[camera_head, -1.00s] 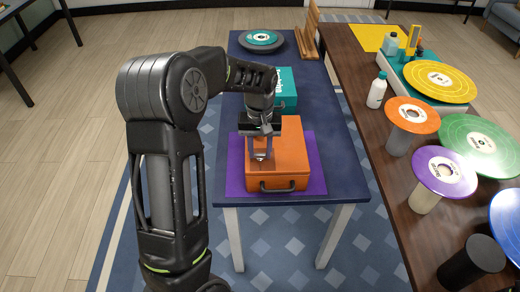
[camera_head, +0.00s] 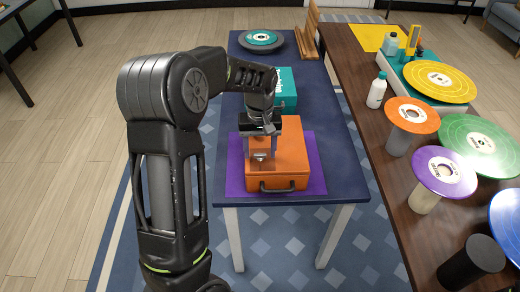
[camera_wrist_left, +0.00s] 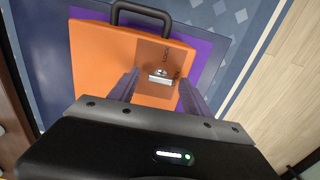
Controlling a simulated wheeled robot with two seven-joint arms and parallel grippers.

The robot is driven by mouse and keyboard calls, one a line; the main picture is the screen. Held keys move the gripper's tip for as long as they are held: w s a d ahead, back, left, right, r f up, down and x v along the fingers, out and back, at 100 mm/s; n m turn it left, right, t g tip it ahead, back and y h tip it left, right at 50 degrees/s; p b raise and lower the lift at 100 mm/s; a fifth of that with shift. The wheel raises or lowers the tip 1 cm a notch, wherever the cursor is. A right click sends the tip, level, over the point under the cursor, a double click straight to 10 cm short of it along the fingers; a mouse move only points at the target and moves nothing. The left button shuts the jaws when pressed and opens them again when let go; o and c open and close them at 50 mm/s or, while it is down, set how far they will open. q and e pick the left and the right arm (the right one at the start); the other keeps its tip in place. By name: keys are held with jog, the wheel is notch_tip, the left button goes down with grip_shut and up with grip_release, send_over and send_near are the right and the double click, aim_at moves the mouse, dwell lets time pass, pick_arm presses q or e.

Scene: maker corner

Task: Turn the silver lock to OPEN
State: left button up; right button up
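The silver lock (camera_head: 260,155) is on the top of the orange box (camera_head: 290,150), near the handle end. In the left wrist view the lock (camera_wrist_left: 160,78) is a short silver piece lying roughly crosswise, with partly legible dark lettering beside it. My left gripper (camera_head: 261,146) is above the box at the lock. In the left wrist view its fingers (camera_wrist_left: 158,84) are apart, one on each side of the lock, with a gap to it. Whether the fingertips touch the lid cannot be told. My right gripper is not in view.
The box lies on a purple mat (camera_head: 316,180) on a dark blue table (camera_head: 345,175). A teal box (camera_head: 287,86) and a dark round turntable (camera_head: 262,41) stand farther back. A wooden bench (camera_head: 385,160) at the right holds coloured discs on stands and a white bottle (camera_head: 377,91).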

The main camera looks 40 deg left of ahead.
aim_at(260, 154)
pick_arm(q)
jog(key=shift+r, duration=0.1)
notch_tip(260, 154, up, 8)
jog(key=shift+f, duration=0.2)
dwell(0.3)
dwell(0.5)
